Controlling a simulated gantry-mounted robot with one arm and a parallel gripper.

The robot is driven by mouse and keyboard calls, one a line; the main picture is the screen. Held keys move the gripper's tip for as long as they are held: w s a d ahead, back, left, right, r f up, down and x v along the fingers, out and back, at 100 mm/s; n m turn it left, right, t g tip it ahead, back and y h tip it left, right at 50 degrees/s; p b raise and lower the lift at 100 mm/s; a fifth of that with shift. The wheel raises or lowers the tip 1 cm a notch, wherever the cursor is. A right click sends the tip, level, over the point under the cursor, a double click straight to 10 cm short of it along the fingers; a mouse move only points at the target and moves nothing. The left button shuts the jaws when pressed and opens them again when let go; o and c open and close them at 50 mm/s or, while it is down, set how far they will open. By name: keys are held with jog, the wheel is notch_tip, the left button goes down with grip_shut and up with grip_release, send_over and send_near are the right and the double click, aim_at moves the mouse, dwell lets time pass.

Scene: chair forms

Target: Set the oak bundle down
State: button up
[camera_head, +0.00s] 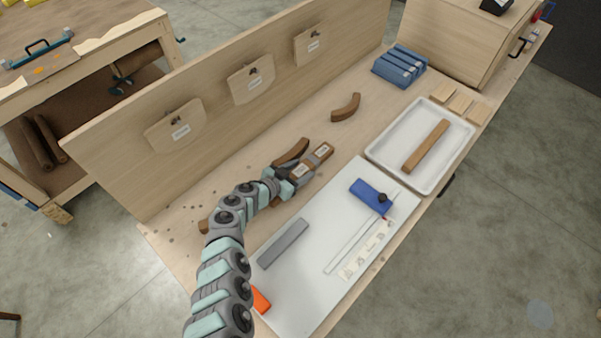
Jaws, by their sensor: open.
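The oak bundle (317,157) is a short brown block with pale labels on it. It lies on the workbench (222,188) near the top corner of the pale grey board. My gripper (294,181) is at the bundle's lower-left end with its jaws open. The jaws partly cover that end, and I cannot tell whether they touch it. A curved brown wood piece (291,152) lies close beside the bundle on its upper left.
The pale board (318,224) holds a grey bar (283,243), a blue block (366,195) and a clear ruler. A white tray (382,148) holds a brown stick (426,146). Another curved piece (345,107) and blue bundles (399,66) lie farther back. An upright panel (215,95) borders the bench.

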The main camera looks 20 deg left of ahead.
grip_shut()
dwell(0.4)
